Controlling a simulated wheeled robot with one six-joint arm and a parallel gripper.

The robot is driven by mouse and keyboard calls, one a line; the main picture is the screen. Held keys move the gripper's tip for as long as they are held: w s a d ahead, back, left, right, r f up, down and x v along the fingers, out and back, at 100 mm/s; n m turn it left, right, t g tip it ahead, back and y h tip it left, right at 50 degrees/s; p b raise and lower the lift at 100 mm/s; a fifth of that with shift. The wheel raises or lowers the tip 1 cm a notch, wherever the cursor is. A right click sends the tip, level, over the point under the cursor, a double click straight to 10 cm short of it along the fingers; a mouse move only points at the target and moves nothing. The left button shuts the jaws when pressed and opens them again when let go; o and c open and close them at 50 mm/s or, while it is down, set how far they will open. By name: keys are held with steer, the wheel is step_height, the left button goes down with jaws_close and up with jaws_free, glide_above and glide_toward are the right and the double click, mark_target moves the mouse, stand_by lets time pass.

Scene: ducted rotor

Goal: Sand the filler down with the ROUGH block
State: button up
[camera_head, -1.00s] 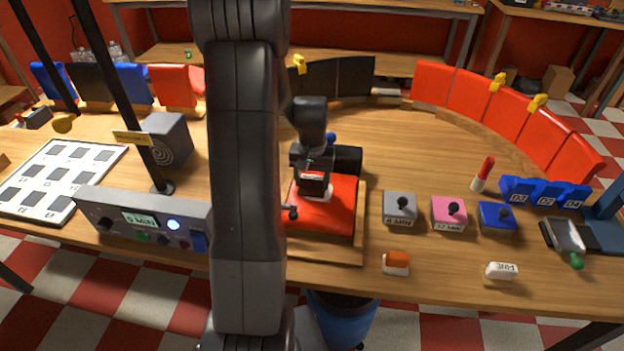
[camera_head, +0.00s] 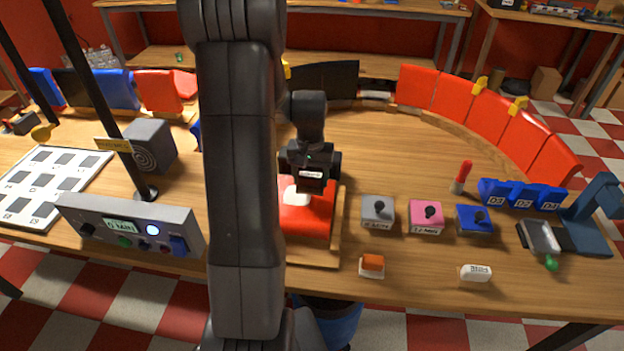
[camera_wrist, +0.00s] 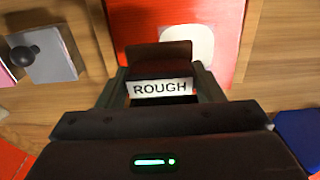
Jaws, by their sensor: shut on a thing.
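My gripper (camera_head: 309,178) is shut on a dark block with a white ROUGH label (camera_wrist: 162,88), held between its two fingers. The block is over the red panel (camera_head: 306,222), which lies on a wooden board. A pale, rounded filler patch (camera_head: 296,194) shows on the panel just in front of the gripper in the head view. In the wrist view the filler (camera_wrist: 187,46) lies just beyond the block, whose upper edge hides part of it. I cannot tell whether the block touches the panel.
Grey (camera_head: 378,212), pink (camera_head: 426,217) and blue (camera_head: 474,220) knobbed boxes stand right of the board. An orange-topped block (camera_head: 371,266) and a white FINE block (camera_head: 476,273) lie near the front edge. A control box (camera_head: 130,226) stands left.

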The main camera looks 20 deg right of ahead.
steer(key=shift+d+r+p, duration=0.1)
steer(key=shift+r+p, duration=1.15)
steer(key=shift+r, duration=0.95)
